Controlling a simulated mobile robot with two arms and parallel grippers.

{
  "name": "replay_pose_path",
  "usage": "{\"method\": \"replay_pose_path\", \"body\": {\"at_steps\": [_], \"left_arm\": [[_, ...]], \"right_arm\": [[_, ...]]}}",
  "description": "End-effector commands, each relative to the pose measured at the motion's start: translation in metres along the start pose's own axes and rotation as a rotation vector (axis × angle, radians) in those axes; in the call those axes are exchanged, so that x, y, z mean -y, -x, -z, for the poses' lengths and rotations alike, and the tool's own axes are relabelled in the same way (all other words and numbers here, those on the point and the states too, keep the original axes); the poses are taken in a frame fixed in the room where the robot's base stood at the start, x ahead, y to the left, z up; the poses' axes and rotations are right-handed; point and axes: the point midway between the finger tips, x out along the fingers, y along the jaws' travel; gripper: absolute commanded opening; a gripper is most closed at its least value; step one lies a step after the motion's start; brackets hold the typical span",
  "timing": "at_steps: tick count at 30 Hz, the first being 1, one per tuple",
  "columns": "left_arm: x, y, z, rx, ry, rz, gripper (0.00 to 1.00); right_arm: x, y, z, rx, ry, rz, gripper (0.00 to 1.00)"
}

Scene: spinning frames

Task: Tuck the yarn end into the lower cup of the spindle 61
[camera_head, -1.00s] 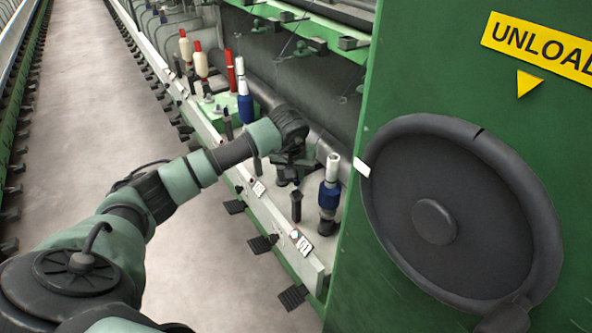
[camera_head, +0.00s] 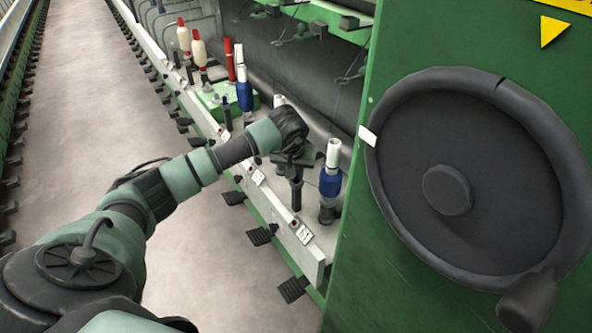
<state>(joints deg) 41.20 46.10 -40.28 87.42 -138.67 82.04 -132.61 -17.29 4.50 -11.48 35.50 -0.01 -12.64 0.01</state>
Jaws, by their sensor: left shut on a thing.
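The spindle at label 61 (camera_head: 330,182) stands upright near the green end panel, with a white tube top and a blue middle. Its dark lower cup (camera_head: 327,214) shows at the foot. My left gripper (camera_head: 294,168) is just left of this spindle, pointing down and apart from it in the picture. Its jaws are shut, but the yarn end in them is too thin to make out. My right gripper is not in view.
The number plate 61 (camera_head: 304,235) sits on the pale front rail (camera_head: 285,222). A green end panel (camera_head: 350,265) with a large dark wheel (camera_head: 450,190) closes off the right. Other bobbins (camera_head: 245,96) stand farther left. The aisle floor (camera_head: 90,90) is clear.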

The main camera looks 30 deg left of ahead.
Motion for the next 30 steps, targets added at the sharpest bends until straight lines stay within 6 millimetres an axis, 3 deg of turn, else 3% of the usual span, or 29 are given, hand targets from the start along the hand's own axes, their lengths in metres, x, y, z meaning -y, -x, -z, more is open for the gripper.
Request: {"method": "replay_pose_path", "body": {"at_steps": [3,4,6,7,18,30], "left_arm": [[0.0,0.0,0.0,0.0,0.0,0.0,0.0],[0.0,0.0,0.0,0.0,0.0,0.0,0.17],[0.0,0.0,0.0,0.0,0.0,0.0,0.37],[0.0,0.0,0.0,0.0,0.0,0.0,0.4],[0.0,0.005,0.001,-0.003,-0.001,-0.001,0.4],[0.0,0.066,0.001,-0.003,-0.001,-0.001,0.4]], "right_arm": [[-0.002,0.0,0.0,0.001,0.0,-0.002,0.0],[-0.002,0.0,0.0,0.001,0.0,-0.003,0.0],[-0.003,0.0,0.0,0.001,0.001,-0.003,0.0],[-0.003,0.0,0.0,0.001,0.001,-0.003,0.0],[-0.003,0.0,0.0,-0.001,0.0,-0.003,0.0],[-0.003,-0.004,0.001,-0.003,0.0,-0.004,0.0]]}}
